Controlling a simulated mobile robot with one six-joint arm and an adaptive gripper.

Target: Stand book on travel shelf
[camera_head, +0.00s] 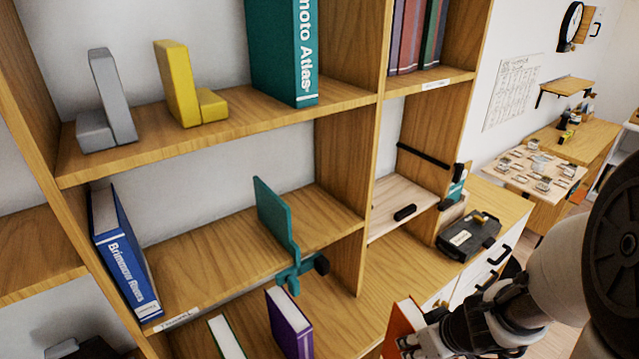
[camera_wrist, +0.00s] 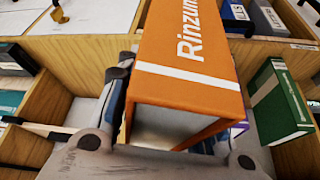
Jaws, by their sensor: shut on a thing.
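An orange book (camera_head: 402,322) is in my gripper (camera_head: 420,338) at the lower right of the head view. In the wrist view the orange book (camera_wrist: 195,85) fills the middle, with a white band and lettering starting "Rinzum" on its spine. My gripper (camera_wrist: 175,140) is shut on it, with fingers on either side. The middle shelf (camera_head: 205,270) has a label on its front edge, too small to read surely. A blue book (camera_head: 125,255) leans at its left end, and a teal bookend (camera_head: 275,228) stands toward its right, with a bare stretch between.
The upper shelf holds a grey bookend (camera_head: 108,100), a yellow bookend (camera_head: 183,88) and a teal atlas (camera_head: 285,50). A dark case (camera_head: 468,237) sits on the cabinet at right. An upright divider (camera_head: 340,190) bounds the middle shelf.

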